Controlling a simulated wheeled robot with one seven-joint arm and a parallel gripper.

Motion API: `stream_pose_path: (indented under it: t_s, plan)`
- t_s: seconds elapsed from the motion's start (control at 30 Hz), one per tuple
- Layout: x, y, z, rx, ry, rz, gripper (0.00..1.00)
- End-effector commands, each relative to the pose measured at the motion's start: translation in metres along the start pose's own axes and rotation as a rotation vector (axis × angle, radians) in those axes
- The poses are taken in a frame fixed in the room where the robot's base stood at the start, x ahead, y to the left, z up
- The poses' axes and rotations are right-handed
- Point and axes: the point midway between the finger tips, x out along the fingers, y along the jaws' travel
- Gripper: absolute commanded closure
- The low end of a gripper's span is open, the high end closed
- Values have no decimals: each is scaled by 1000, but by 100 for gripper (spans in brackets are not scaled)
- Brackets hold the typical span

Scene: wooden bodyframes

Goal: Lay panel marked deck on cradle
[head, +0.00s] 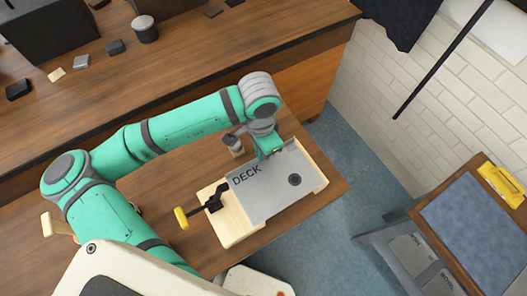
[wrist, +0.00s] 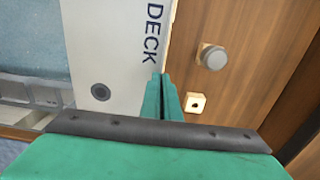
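The grey panel marked DECK (head: 270,190) is over the pale wooden cradle (head: 234,225) on the front bench, and covers its middle. Cradle wood shows at the panel's left and right ends; I cannot tell whether the panel touches it all round. A black toggle clamp with a yellow handle (head: 181,217) stands at the cradle's left end, its black tip by the panel's edge. My gripper (head: 268,154) is at the panel's far edge. In the wrist view my fingers (wrist: 162,97) are close together on the edge of the panel (wrist: 110,45), which has a dark round hole.
A grey knob-topped piece (head: 235,144) stands on the bench close behind the panel; it also shows in the wrist view (wrist: 213,57), near a small pale block (wrist: 195,103). The rear bench holds a dark cup (head: 144,29) and small blocks. A blue-topped stand (head: 475,225) is at right.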

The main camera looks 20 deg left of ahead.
Motion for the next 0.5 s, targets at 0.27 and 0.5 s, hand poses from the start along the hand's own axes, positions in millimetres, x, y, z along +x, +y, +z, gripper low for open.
stream_pose_path:
  t_s: [0.27,0.5]
  plan:
    - [1,0,0,0,0,0,100]
    - [0,0,0,0,0,0,76]
